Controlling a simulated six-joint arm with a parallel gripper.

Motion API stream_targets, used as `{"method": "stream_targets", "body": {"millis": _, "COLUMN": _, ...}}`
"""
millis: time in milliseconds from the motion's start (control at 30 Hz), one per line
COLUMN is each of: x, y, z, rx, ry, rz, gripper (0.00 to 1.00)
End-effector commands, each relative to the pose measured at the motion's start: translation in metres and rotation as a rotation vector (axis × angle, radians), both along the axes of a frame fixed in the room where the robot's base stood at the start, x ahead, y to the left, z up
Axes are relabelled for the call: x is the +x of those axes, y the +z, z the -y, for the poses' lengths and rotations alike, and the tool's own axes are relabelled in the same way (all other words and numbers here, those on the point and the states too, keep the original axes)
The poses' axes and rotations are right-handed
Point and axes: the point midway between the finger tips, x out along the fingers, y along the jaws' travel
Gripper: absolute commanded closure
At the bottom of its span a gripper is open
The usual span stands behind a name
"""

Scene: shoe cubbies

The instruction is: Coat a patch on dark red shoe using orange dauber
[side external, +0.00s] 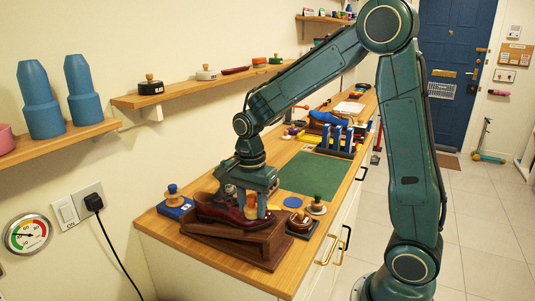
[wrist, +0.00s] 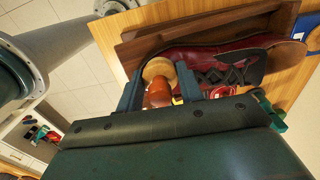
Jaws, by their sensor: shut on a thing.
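The dark red shoe (side external: 222,211) lies in a brown wooden tray (side external: 252,247) at the near end of the counter. In the wrist view the shoe (wrist: 200,53) shows with dark laces beyond my fingers. My gripper (side external: 251,207) is over the shoe, pointing down. In the wrist view my gripper (wrist: 158,86) is shut on the orange dauber (wrist: 158,97), which has a round pale wooden end and an orange-brown body. The dauber lies beside the shoe's edge in that view. I cannot tell whether it touches the shoe. The patch is hidden or too small to see.
A blue-based wooden-knobbed item (side external: 174,200) stands left of the tray. A green mat (side external: 312,175) lies behind, with a blue rack (side external: 337,140) beyond. A wall shelf (side external: 190,88) runs along the left.

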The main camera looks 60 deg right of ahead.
Motion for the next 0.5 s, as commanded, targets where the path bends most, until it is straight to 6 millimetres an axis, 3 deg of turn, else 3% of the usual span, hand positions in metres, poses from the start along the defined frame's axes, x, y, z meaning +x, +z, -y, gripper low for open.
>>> {"method": "stream_targets", "body": {"millis": 500, "x": 0.000, "y": 0.002, "z": 0.047, "rx": -0.001, "ry": -0.005, "rz": 0.001, "gripper": 0.82}}
